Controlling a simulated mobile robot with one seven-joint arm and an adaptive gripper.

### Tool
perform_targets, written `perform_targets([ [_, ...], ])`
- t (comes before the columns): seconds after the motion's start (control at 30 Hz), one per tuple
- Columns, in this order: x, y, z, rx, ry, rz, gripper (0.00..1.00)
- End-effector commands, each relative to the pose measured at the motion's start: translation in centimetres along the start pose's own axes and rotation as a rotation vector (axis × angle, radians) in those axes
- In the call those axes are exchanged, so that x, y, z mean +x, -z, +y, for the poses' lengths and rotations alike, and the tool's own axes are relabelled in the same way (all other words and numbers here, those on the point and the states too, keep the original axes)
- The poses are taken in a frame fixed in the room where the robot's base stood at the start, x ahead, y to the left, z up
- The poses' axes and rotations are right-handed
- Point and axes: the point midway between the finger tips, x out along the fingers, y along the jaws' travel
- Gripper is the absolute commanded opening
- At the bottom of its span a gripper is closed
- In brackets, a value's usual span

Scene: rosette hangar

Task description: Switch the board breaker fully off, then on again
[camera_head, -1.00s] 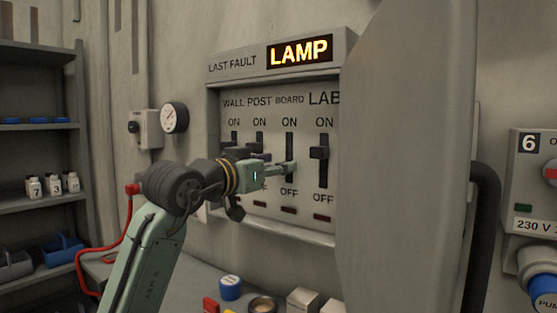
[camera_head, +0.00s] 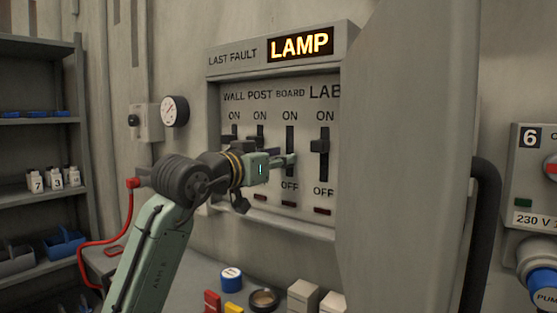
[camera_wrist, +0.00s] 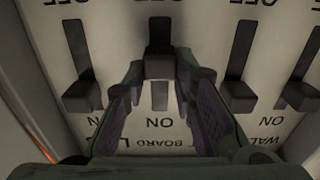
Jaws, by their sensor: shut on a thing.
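The board breaker is the third slot (camera_head: 290,137) in the open panel, with ON above and OFF below. My gripper (camera_head: 287,160) reaches it from the left and covers its lever in the head view. In the wrist view, which is upside down, the dark board lever (camera_wrist: 159,65) stands between the fingertips of my gripper (camera_wrist: 160,78), which is shut on it. The lever sits partway along its slot, a little further toward OFF than the neighbouring levers. Its exact height is partly hidden.
The lab lever (camera_head: 319,147) is close on the right, and the post lever (camera_head: 257,142) on the left. The open panel door (camera_head: 405,150) stands out at the right. A lit display (camera_head: 300,44) reads LAMP.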

Motion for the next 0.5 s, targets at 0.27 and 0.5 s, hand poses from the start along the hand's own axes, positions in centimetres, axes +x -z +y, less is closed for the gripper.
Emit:
perform_targets([
  [0.27,-0.01,0.0,0.0,-0.001,0.0,0.0,0.0],
  [0.5,0.0,0.0,0.0,-0.001,0.0,0.0,0.0],
])
